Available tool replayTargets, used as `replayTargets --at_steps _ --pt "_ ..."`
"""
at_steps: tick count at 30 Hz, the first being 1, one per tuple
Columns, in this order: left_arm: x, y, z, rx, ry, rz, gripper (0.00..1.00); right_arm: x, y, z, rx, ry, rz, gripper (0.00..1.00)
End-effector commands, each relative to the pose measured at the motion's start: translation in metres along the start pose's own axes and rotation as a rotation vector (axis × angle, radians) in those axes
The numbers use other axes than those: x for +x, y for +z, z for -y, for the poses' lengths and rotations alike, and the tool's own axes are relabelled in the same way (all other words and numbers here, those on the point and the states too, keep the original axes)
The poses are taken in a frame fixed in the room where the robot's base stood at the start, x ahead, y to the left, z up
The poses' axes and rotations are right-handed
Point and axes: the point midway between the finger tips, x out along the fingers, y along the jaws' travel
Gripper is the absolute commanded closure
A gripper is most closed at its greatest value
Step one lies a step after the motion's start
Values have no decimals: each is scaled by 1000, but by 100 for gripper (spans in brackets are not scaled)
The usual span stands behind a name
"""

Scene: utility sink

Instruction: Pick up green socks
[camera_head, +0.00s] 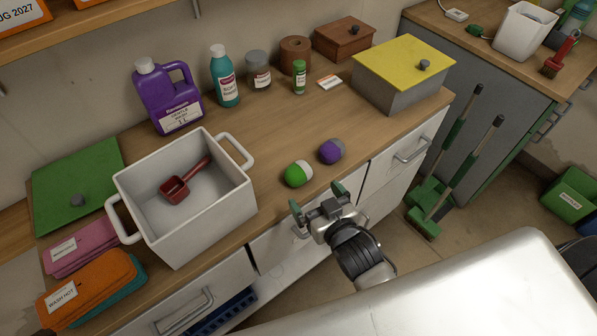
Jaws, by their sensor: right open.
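The green socks (297,174) are a rolled ball, green with a white part, on the wooden counter near its front edge. A similar purple and grey ball (332,151) lies just behind and to the right of them. My right gripper (317,198) is open and empty. Its green-tipped fingers are spread at the counter's front edge, just in front of the green socks and apart from them. My left gripper is out of view.
A white handled bin (213,221) with a red scoop (184,182) inside stands left of the socks. A grey box with a yellow lid (404,66) is at the back right. Bottles and jars line the wall. The counter around the two balls is clear.

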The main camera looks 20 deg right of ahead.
Motion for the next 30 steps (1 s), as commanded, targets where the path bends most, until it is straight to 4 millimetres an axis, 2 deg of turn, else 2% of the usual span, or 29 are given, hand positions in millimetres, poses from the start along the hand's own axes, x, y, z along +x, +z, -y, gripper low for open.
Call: replayTargets --at_steps 6,14,22,25,30 --pt "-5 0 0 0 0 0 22 36 -2 0 0 0 -4 0" --pt "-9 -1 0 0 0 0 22 56 -1 -1 0 0 -1 0" --pt "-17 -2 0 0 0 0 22 94 3 -5 0 0 -1 0" --pt "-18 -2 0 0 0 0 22 101 4 -5 0 0 0 0" --pt "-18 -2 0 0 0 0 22 103 4 -5 0 0 -1 0"
